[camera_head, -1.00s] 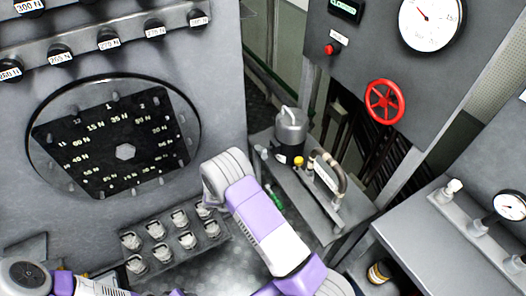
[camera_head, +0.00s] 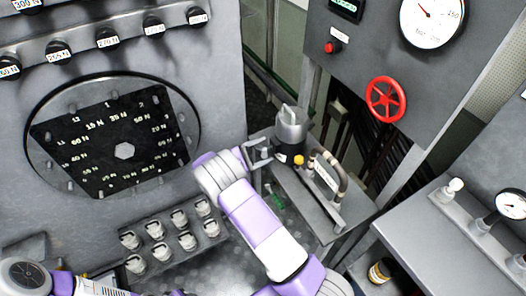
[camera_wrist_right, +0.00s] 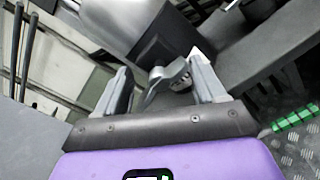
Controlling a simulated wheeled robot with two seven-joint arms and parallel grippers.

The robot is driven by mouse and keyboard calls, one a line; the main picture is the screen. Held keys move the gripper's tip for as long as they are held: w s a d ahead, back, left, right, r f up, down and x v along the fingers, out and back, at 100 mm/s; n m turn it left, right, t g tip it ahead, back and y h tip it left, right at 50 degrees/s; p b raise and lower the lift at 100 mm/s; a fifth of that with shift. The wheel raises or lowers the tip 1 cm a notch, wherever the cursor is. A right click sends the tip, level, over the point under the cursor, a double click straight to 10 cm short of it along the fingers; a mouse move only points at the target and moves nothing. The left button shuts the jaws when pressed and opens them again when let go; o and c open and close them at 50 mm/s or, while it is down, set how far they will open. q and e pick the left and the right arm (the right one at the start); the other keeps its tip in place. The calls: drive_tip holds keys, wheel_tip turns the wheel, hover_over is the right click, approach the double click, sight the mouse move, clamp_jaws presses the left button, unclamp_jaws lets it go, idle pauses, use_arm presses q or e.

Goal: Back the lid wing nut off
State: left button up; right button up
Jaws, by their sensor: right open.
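The grey canister (camera_head: 291,126) with a small loop on top stands on a grey bench ledge in the head view. A dark block (camera_head: 288,151) is at its lower part. My right gripper (camera_head: 264,151) is at the canister's left side. In the right wrist view, a grey wing nut (camera_wrist_right: 167,77) sticks out from the dark square block (camera_wrist_right: 160,47) on the canister (camera_wrist_right: 118,18). The open fingers of the right gripper (camera_wrist_right: 162,88) stand on either side of the wing nut, with visible gaps. My left gripper is not visible; only part of the left arm shows.
A yellow knob (camera_head: 299,160) and a curved pipe handle (camera_head: 330,172) stand close to the canister's right. The bolted panel (camera_head: 115,140) is left of my right arm. Several capped fittings (camera_head: 180,219) are below it. A red handwheel (camera_head: 385,99) is at upper right.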

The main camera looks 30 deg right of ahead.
drive_tip(key=shift+d, duration=0.3)
clamp_jaws()
drive_tip(key=shift+s, duration=0.1)
